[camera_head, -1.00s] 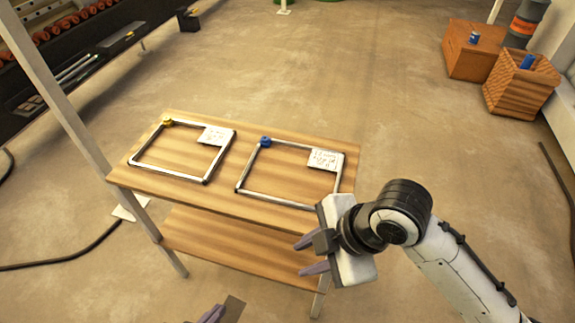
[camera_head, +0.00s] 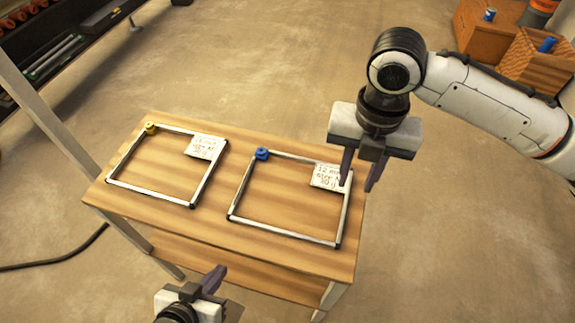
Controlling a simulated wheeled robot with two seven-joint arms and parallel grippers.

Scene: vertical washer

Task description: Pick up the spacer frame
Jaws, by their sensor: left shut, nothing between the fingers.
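Two rectangular spacer frames lie flat on a wooden table (camera_head: 180,225). The left spacer frame (camera_head: 150,194) has a yellow corner piece and a white label card at its upper right. The right spacer frame (camera_head: 283,235) has a blue corner piece (camera_head: 262,153) and a label card reading "12 mm" (camera_head: 326,176). My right gripper (camera_head: 356,187) is open and empty, fingers pointing down, over the right spacer frame's right side; whether it touches the bar I cannot tell. My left gripper (camera_head: 218,272) is shut and empty, low in the picture, in front of the table's front edge.
A lower shelf (camera_head: 200,255) sits under the tabletop. A grey post (camera_head: 55,125) stands at the table's left. Wooden crates (camera_head: 530,70) stand at the upper right, and a dark rack is at the upper left. The floor behind the table is clear.

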